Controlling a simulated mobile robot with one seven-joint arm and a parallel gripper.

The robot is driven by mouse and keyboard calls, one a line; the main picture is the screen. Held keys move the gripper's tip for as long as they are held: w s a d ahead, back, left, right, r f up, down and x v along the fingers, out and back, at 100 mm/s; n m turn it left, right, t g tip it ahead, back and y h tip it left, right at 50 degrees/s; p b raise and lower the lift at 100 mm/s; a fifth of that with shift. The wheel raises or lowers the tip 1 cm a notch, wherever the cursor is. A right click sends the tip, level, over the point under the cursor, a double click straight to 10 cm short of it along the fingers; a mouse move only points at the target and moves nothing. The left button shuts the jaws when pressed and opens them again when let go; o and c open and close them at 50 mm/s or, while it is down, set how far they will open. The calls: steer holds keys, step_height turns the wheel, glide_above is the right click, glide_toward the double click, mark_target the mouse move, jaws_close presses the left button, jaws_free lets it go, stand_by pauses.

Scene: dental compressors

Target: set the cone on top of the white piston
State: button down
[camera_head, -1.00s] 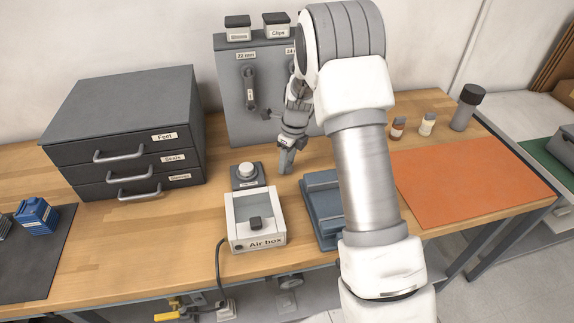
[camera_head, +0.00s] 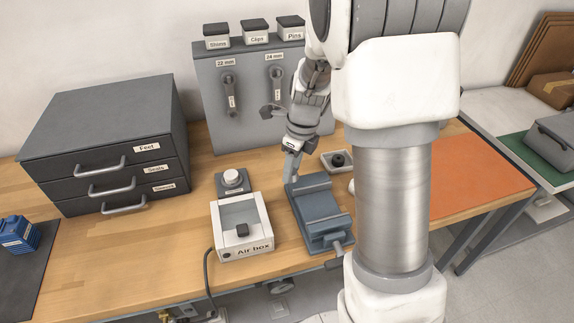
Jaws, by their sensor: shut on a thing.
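The white piston (camera_head: 232,178) stands upright on a small dark grey labelled block behind the Air box, with its round top bare. My gripper (camera_head: 291,172) points down to the right of the piston, by the back left corner of the blue-grey vise-like block. It is shut on a small grey piece at its tips, which I take to be the cone; the piece is too small and too like the fingers to make out its shape. No other cone shows. My arm covers part of the bench on the right.
The white Air box (camera_head: 242,228) stands in front of the piston. The vise-like block (camera_head: 318,212) is to its right. A small tray (camera_head: 328,164) with a black ring sits behind it. A grey tool panel (camera_head: 250,115) rises behind; a drawer cabinet (camera_head: 105,145) stands left.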

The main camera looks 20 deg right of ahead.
steer(key=shift+a+r, duration=0.1)
steer(key=shift+r, duration=0.1)
steer(key=w+a+p, duration=0.2)
steer(key=w+a, duration=0.1)
steer(key=a, duration=0.1)
steer(key=w+a+p, duration=0.3)
steer(key=w+a, duration=0.1)
steer(key=a, duration=0.1)
steer(key=w+a+p, duration=0.2)
steer(key=w+a, duration=0.2)
steer(key=shift+w+a+p, duration=0.1)
steer(key=shift+a+p, duration=0.15)
steer(key=shift+p, duration=0.1)
steer(key=shift+w+a+f, duration=0.15)
steer(key=shift+a+f, duration=0.05)
steer(key=shift+a, duration=0.1)
steer(key=b, duration=0.3)
glide_above(230, 174)
steer(key=shift+d+f, duration=0.2)
steer(key=shift+f, duration=2.1)
steer(key=shift+f+b, duration=0.3)
steer(key=shift+f, duration=0.4)
jaws_free()
